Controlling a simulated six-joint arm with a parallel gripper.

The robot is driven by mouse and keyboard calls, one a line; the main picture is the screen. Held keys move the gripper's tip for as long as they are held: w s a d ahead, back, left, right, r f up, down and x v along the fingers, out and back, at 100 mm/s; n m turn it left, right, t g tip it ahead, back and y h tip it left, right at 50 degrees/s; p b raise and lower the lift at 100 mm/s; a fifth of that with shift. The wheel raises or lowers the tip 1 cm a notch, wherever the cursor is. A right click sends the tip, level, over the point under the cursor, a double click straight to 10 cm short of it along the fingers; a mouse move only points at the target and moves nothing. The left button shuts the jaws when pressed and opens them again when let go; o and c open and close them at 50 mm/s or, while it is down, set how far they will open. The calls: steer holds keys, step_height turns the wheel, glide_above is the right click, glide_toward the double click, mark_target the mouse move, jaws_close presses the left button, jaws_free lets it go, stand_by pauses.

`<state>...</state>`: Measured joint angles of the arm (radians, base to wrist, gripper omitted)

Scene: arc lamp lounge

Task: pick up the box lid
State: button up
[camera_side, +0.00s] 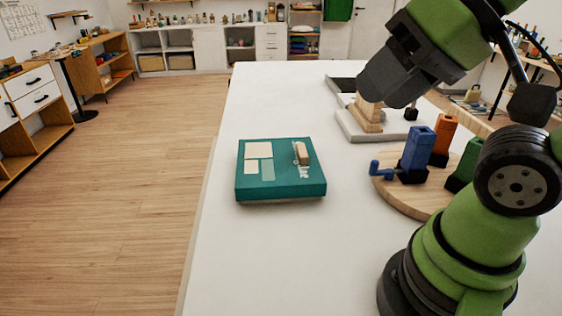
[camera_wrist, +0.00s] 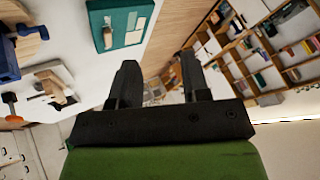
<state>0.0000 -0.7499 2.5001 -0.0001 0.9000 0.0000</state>
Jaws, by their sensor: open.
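The box lid (camera_side: 282,180) is the teal top of a flat box on the white table, with pale rectangles and white lettering on it. A small wooden handle (camera_side: 302,153) stands on its right part. The lid also shows at the top of the wrist view (camera_wrist: 133,15), partly cut off by the frame edge. My gripper (camera_side: 385,88) is above the table, behind and to the right of the box, well apart from the lid. In the wrist view its two dark fingers (camera_wrist: 159,60) are spread with nothing between them.
A round wooden board (camera_side: 405,198) holding blue, orange and green items (camera_side: 418,148) stands right of the box. Behind it is a pale tray (camera_side: 362,130) with a stepped wooden piece (camera_side: 366,116). The white table (camera_side: 250,260) is clear in front of the box.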

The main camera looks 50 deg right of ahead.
steer(key=shift+o, duration=1)
